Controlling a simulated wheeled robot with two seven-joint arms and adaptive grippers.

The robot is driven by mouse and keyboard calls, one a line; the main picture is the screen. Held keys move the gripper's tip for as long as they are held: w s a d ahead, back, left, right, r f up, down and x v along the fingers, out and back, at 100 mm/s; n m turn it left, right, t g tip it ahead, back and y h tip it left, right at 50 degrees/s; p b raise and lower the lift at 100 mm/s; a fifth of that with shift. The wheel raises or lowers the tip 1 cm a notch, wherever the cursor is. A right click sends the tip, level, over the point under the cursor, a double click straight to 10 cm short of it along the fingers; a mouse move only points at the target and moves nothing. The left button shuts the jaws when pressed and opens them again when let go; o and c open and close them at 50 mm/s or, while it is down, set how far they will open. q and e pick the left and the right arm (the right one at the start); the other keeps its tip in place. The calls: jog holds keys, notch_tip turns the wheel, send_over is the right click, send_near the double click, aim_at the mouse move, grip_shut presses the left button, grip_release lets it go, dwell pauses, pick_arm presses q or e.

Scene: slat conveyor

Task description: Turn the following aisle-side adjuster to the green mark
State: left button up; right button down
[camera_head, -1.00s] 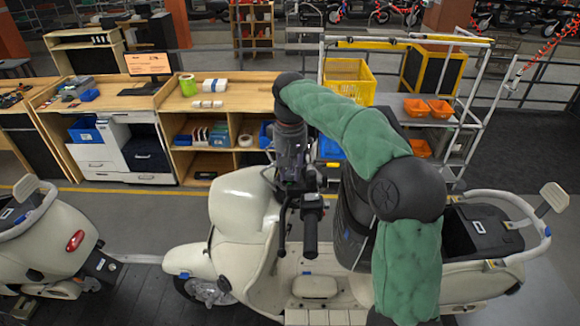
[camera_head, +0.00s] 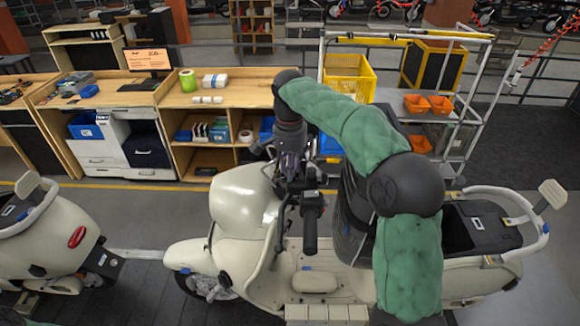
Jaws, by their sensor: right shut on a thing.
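The cream scooter (camera_head: 240,190) stands in the middle, its front to the left. Its black handlebar grip (camera_head: 310,232) points towards me. My right arm, in a green padded sleeve, reaches over the scooter from the right, and my right gripper (camera_head: 291,175) points down at the far part of the handlebar. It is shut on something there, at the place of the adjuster. The adjuster and the green mark are hidden behind the gripper or too small to make out. My left gripper is not in view.
A second cream scooter (camera_head: 45,240) stands at the left, apart from the middle one. Behind are a wooden workbench (camera_head: 235,92) and a metal rack with a yellow crate (camera_head: 347,78) and orange bins (camera_head: 428,103). A strip of floor lies between scooters and bench.

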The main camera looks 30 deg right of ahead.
jog(key=shift+a+f+m, duration=0.1)
jog(key=shift+f+m, duration=0.05)
jog(key=shift+m, duration=1.05)
jog(key=c, duration=1)
grip_release()
jog(key=shift+o, duration=0.2)
notch_tip(320, 180, up, 12)
jog(key=shift+w, duration=0.1)
